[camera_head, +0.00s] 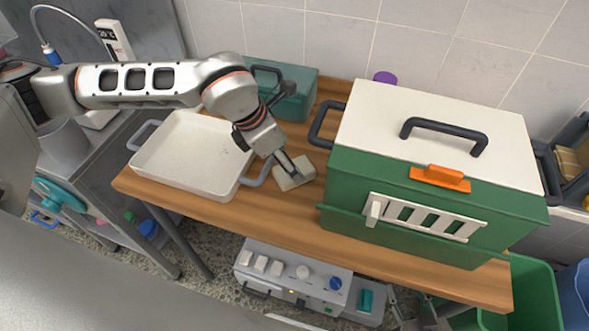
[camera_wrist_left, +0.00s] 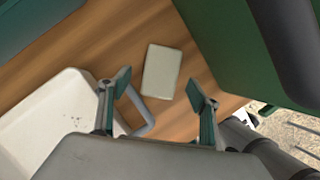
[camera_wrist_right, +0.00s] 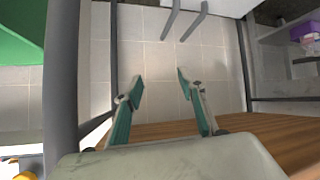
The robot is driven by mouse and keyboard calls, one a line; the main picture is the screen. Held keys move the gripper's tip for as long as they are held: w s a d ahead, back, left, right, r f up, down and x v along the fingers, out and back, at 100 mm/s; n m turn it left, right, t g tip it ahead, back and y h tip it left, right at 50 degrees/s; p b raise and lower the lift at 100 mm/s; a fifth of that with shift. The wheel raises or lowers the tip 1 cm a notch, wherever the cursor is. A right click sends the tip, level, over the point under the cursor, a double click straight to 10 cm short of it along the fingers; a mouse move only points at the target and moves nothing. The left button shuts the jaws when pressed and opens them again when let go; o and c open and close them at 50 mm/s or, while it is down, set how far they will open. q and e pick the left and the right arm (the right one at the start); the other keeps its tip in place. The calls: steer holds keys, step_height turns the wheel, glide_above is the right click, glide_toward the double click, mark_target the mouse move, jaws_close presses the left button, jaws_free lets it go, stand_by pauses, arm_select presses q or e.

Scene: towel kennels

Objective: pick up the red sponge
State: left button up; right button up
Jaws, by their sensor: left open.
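No red sponge shows in any view. A pale beige-grey block (camera_head: 294,171) lies on the wooden table between the white tray and the green kennel; it also shows in the left wrist view (camera_wrist_left: 162,71). My left gripper (camera_head: 287,166) is above the table, right at this block in the head view. In the left wrist view my left gripper (camera_wrist_left: 160,95) has its fingers spread, with the block ahead of them and nothing held. My right gripper (camera_head: 413,306) is low at the table's front edge, and the right wrist view shows its fingers (camera_wrist_right: 161,82) apart and empty.
A white tray (camera_head: 150,160) with grey handles stands left of the block. A green kennel (camera_head: 345,188) with a white lid stands close on its right. A dark green box (camera_head: 300,78) is behind. A green bin (camera_head: 543,285) stands on the floor at right.

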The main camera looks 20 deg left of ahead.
arm_select(q)
steer(key=x, duration=0.2)
steer(key=shift+d+f, duration=0.2)
steer(key=shift+f, duration=0.1)
steer(key=shift+w+d+f, duration=0.15)
steer(key=shift+f, duration=0.35)
steer(key=c, duration=0.9)
steer(key=shift+c, duration=0.2)
arm_select(e)
steer(key=shift+w+r, duration=0.5)
steer(key=shift+r, duration=0.35)
steer(key=shift+f, duration=0.1)
arm_select(q)
steer(key=shift+r, duration=0.1)
arm_select(e)
steer(key=shift+s, duration=0.1)
